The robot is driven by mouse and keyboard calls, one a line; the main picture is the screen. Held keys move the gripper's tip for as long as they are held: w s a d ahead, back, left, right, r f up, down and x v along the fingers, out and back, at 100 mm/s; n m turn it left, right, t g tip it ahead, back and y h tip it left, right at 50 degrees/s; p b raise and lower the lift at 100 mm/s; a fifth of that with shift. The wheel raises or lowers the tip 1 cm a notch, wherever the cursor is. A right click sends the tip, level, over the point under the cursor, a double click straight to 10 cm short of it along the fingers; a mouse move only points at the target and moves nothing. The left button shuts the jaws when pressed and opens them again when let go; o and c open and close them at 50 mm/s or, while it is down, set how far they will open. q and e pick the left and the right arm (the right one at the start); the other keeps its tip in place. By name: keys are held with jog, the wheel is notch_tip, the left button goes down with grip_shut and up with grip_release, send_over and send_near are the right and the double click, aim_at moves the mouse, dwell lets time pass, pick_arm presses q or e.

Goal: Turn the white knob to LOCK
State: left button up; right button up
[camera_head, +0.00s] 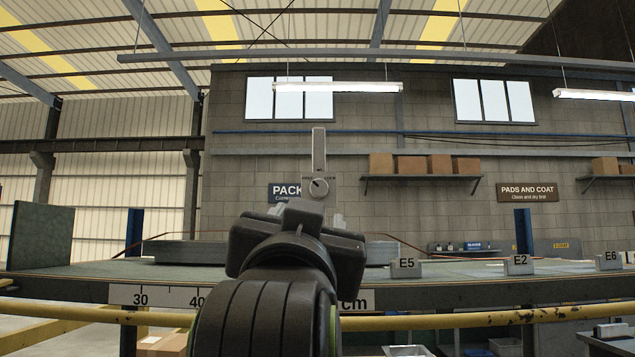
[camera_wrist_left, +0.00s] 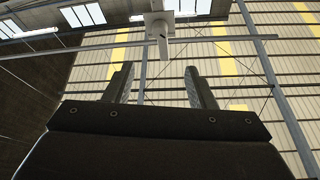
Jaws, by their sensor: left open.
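The white knob (camera_head: 319,187) is round and sits on the lower part of a pale upright plate (camera_head: 319,150) beyond the bench. A short dark mark on the knob seems to point up and left. Small lettering beside it is too small to read. My left gripper (camera_head: 312,212) is in front of and below the knob, seen from behind, its body hiding the plate's base. In the left wrist view the fingers (camera_wrist_left: 159,78) stand apart with nothing between them. The knob (camera_wrist_left: 161,29) appears there beyond the fingertips, apart from them. My right gripper is not in view.
The bench (camera_head: 460,270) carries grey blocks marked E5 (camera_head: 406,268), E2 (camera_head: 519,265) and E6 (camera_head: 609,261) on the right. A flat grey stack (camera_head: 190,252) lies to the left. A yellow rail (camera_head: 450,317) runs along the front. The air around the knob looks free.

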aim_at(318, 190)
pick_arm(q)
jog(key=p+x, duration=0.7)
jog(key=x, duration=0.7)
jog(key=shift+w+a, duration=0.1)
jog(key=shift+w, duration=0.15)
jog(key=shift+w+r+p, duration=0.1)
jog(key=shift+w+p, duration=0.2)
jog(key=shift+w, duration=0.3)
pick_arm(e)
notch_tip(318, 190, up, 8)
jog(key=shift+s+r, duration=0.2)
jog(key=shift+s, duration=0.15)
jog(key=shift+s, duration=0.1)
pick_arm(q)
jog(key=c, duration=1)
